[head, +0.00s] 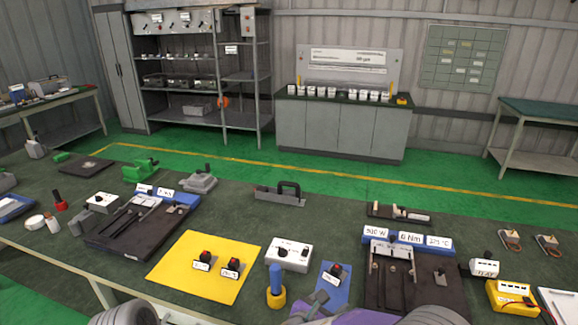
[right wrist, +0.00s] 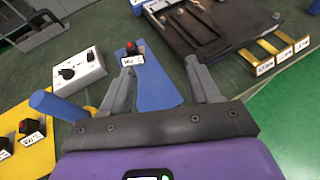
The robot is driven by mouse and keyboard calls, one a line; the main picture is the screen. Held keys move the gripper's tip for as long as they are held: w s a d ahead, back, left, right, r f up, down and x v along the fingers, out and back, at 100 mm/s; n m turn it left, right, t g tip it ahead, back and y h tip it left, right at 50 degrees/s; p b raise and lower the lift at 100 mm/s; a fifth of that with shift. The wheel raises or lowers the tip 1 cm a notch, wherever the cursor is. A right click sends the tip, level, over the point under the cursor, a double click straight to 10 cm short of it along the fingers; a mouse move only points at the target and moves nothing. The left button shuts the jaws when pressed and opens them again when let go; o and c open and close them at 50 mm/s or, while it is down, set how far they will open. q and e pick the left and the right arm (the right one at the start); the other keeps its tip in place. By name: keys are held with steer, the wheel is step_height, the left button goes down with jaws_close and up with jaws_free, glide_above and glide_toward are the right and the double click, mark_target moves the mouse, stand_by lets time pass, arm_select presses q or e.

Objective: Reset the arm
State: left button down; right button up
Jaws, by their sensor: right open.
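My right gripper (right wrist: 160,72) is open, its two grey fingers apart with nothing between them. In the right wrist view it hangs over the blue mat (right wrist: 158,88), near a small black device with a red knob (right wrist: 132,55). The device lies beyond the left fingertip and seems apart from it. In the head view the purple body of my right gripper shows at the bottom edge, partly cut off, with the fingers (head: 317,303) beside the blue mat (head: 327,291). My left gripper is not in view.
A white box with knobs (head: 289,253), a blue-handled tool in a yellow base (head: 276,290) and a yellow mat (head: 190,268) with two red-knobbed devices lie left of my right gripper. A dark fixture board (head: 440,275) lies right. Bare green-grey bench top (head: 330,222) is clear beyond.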

steer(key=s+d+f+m+g+y, duration=0.1)
steer(key=s+f+g, duration=0.15)
steer(key=f, duration=0.35)
steer(key=s+d+f+m+g, duration=0.1)
steer(key=d+f+m+g, duration=0.15)
steer(key=f, duration=0.25)
steer(key=s+a+f+m+g+y, duration=0.3)
steer(key=s+f+m+g+y, duration=0.15)
steer(key=s+f+m, duration=0.35)
steer(key=s+a+f+m+g+y, duration=0.35)
steer(key=s+f+m+y, duration=0.2)
steer(key=s+f, duration=0.35)
arm_select(q)
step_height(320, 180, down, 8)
steer(key=b, duration=0.7)
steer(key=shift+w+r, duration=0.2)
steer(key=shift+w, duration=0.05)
arm_select(e)
step_height(320, 180, down, 12)
steer(key=d+m+t+y, duration=0.1)
steer(key=d+m+t, duration=0.1)
steer(key=m, duration=1.1)
steer(key=shift+d+r+m+t+y, duration=0.15)
steer(key=shift+d+m+t+y, duration=0.2)
steer(key=shift+t, duration=0.25)
